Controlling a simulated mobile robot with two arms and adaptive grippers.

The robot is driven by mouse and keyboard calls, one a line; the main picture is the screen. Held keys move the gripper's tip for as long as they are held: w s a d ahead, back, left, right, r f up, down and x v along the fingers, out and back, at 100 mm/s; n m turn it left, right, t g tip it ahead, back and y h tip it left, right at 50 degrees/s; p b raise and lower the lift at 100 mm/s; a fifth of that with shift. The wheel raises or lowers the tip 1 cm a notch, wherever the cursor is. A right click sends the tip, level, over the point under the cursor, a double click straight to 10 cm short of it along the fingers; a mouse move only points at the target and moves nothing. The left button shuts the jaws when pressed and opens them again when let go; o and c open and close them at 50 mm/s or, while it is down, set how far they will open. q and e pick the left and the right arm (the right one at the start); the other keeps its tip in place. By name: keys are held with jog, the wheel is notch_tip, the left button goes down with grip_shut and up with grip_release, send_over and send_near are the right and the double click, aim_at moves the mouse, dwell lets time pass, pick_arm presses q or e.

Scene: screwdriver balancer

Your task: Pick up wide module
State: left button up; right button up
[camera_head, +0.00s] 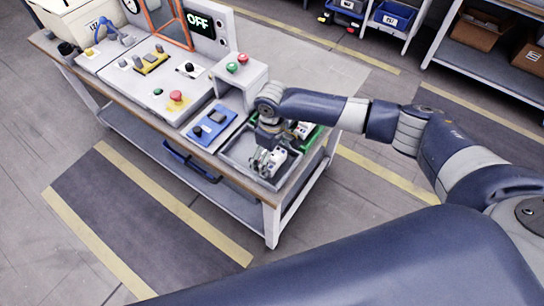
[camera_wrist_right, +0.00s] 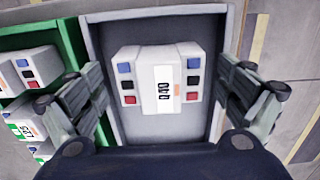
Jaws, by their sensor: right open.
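The wide module (camera_wrist_right: 161,78) is a light grey block with a white label and blue, black and red squares on both sides. It lies in the grey tray (camera_wrist_right: 145,15), and it also shows in the head view (camera_head: 276,157) near the bench's front right corner. My right gripper (camera_wrist_right: 160,105) is open, with one finger on each side of the module in the wrist view; I cannot tell whether they touch it. In the head view my right gripper (camera_head: 265,158) points down over the tray (camera_head: 239,160) and hides part of it. My left gripper is not in view.
A green tray (camera_wrist_right: 70,35) with several narrower modules (camera_wrist_right: 35,68) stands beside the grey tray. A blue panel (camera_head: 212,127) and a white box with green and red buttons (camera_head: 240,75) stand close by on the bench. Floor in front is clear.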

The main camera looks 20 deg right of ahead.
jog(key=shift+f, duration=0.25)
jog(key=c, duration=1.3)
jog(key=shift+o, duration=0.3)
jog(key=shift+r, duration=0.15)
